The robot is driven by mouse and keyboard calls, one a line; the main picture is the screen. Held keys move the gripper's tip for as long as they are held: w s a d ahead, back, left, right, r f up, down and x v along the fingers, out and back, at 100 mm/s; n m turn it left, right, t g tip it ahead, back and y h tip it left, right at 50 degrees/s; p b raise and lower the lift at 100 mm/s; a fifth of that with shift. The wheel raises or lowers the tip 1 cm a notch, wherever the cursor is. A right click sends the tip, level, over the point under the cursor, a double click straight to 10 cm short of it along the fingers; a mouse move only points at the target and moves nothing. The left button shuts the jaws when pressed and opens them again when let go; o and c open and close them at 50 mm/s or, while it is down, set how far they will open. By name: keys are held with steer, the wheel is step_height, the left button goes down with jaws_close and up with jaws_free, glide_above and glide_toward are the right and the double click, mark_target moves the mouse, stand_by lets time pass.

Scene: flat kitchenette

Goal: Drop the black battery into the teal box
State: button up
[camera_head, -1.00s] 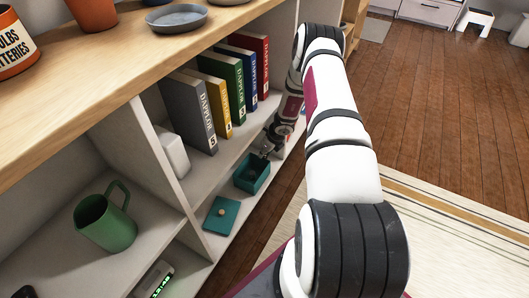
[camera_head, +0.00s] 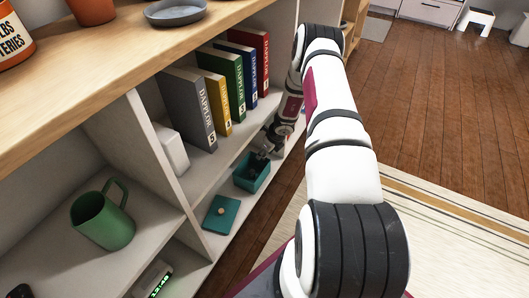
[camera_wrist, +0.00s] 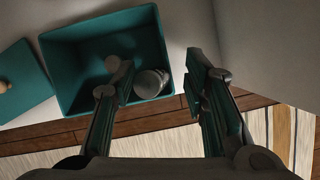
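The teal box (camera_head: 266,183) stands open on the lower shelf, and its teal lid (camera_head: 218,217) with a round knob lies beside it. In the wrist view the box (camera_wrist: 58,67) is at upper left and the lid (camera_wrist: 18,92) is at the left edge. A dark cylinder with a grey end, apparently the black battery (camera_wrist: 150,83), shows inside the box near its right wall. My gripper (camera_wrist: 160,82) is open above the box. Its left finger is over the box interior and its right finger is outside the wall. A gap shows between the battery and the right finger.
Several binders (camera_head: 188,108) stand on the shelf above the box. A white object (camera_head: 171,150) is left of them. A green jug (camera_head: 103,217) stands in the left compartment. A vertical divider (camera_head: 160,150) separates the compartments. A striped rug (camera_head: 440,230) lies on the floor.

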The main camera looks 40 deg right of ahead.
steer(key=shift+r, duration=0.1)
steer(key=shift+r+p, duration=0.6)
steer(key=shift+p, duration=0.2)
steer(key=p+v, duration=0.1)
steer(key=v, duration=0.6)
steer(key=shift+s+r, duration=0.1)
steer(key=shift+s, duration=0.1)
